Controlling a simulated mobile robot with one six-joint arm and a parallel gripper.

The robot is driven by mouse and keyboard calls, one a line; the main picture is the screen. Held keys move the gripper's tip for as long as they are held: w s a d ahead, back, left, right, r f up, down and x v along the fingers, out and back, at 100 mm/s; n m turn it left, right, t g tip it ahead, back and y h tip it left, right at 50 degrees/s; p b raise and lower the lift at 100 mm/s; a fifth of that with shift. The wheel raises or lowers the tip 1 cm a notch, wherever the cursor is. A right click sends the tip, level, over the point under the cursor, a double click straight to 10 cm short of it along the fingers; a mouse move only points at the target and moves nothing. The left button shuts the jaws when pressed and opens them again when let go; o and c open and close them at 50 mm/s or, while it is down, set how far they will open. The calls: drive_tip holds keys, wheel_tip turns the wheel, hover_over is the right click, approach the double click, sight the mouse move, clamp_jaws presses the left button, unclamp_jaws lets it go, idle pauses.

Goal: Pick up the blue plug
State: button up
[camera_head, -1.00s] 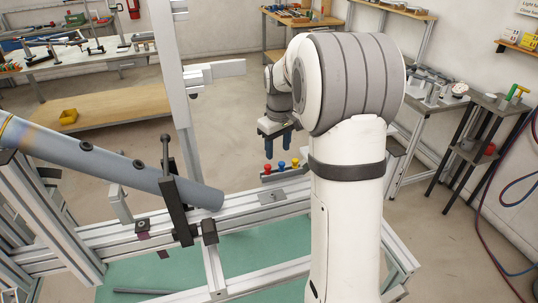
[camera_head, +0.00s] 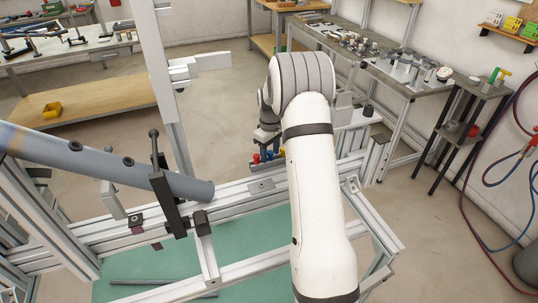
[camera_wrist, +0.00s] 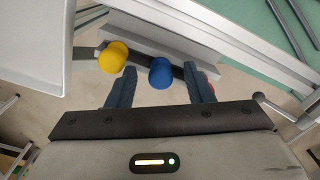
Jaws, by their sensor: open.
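The blue plug (camera_wrist: 160,72) shows its round head in the wrist view, between the two blue fingers of my gripper (camera_wrist: 159,78). The fingers stand apart with a gap on both sides of the plug, so nothing is held. The yellow plug (camera_wrist: 112,57) is just left of the left finger. A sliver of the red plug shows behind the right finger. In the head view my gripper (camera_head: 268,148) is down at the row of plugs, with the red plug (camera_head: 256,158) visible at its left. My fingers and arm largely hide the blue plug there.
A grey tube (camera_head: 110,168) lies in a clamp (camera_head: 172,200) left of the gripper. Aluminium frame rails (camera_head: 235,200) run below the plugs, over a green surface (camera_head: 245,240). An upright post (camera_head: 160,85) stands at the left. A bench with parts (camera_head: 385,60) is at the right.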

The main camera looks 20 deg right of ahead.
drive_tip(key=shift+f, duration=0.25)
drive_tip(key=shift+c, duration=0.5)
clamp_jaws()
drive_tip(key=shift+r, duration=0.1)
